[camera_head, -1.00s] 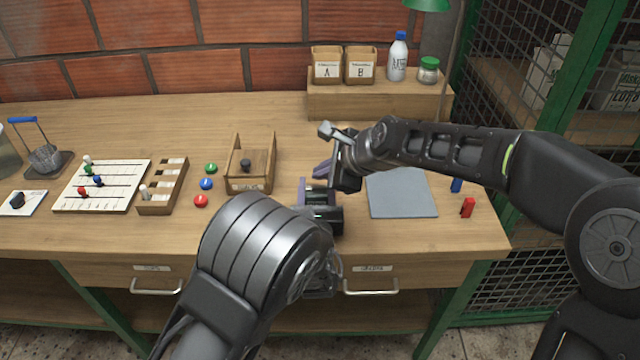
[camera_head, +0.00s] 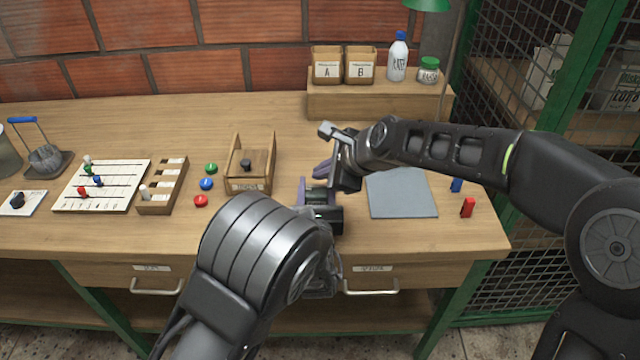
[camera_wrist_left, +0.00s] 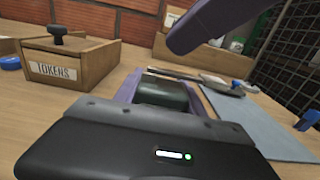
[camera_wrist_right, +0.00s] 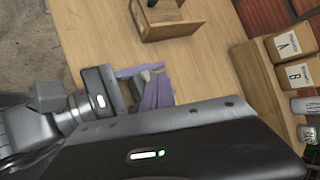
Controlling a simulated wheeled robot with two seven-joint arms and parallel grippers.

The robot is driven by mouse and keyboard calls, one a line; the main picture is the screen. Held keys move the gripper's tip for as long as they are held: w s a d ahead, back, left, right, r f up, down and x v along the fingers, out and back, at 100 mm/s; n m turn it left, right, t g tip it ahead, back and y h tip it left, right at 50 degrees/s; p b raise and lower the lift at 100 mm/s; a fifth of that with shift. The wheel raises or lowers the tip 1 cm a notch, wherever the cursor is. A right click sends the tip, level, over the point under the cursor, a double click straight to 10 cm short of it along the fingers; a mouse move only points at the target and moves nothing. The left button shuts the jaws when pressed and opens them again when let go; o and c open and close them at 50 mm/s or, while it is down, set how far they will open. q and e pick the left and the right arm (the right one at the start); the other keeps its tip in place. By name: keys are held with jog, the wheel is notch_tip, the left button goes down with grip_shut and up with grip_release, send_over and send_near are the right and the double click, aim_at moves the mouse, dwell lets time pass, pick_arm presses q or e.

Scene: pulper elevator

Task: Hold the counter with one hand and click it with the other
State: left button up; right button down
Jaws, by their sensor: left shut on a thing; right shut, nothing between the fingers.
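The counter (camera_wrist_left: 165,94) is a dark, greenish block between the purple fingers of my left gripper (camera_wrist_left: 163,98) in the left wrist view. My left gripper is shut on it and holds it above the front of the workbench; in the head view this gripper (camera_head: 318,196) shows only partly past my wrist. My right gripper (camera_head: 322,169) is shut and empty, just behind and above the counter in the head view. Its purple finger (camera_wrist_left: 212,24) shows above the counter in the left wrist view, with a gap between. The counter's face and button are hidden.
A wooden tokens box (camera_head: 240,186) stands left of my grippers, beside several coloured discs. A grey mat (camera_head: 402,195) lies to the right, with a red piece (camera_head: 467,207) and a blue piece (camera_head: 456,185) nearby. A wooden riser (camera_head: 380,104) stands behind.

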jog(key=shift+f, duration=0.15)
dwell(0.7)
jog(key=shift+f, duration=0.25)
jog(key=shift+f, duration=0.6)
dwell(0.9)
jog(key=shift+r, duration=1)
jog(key=shift+r, duration=2.5)
pick_arm(q)
jog(key=o, duration=1.5)
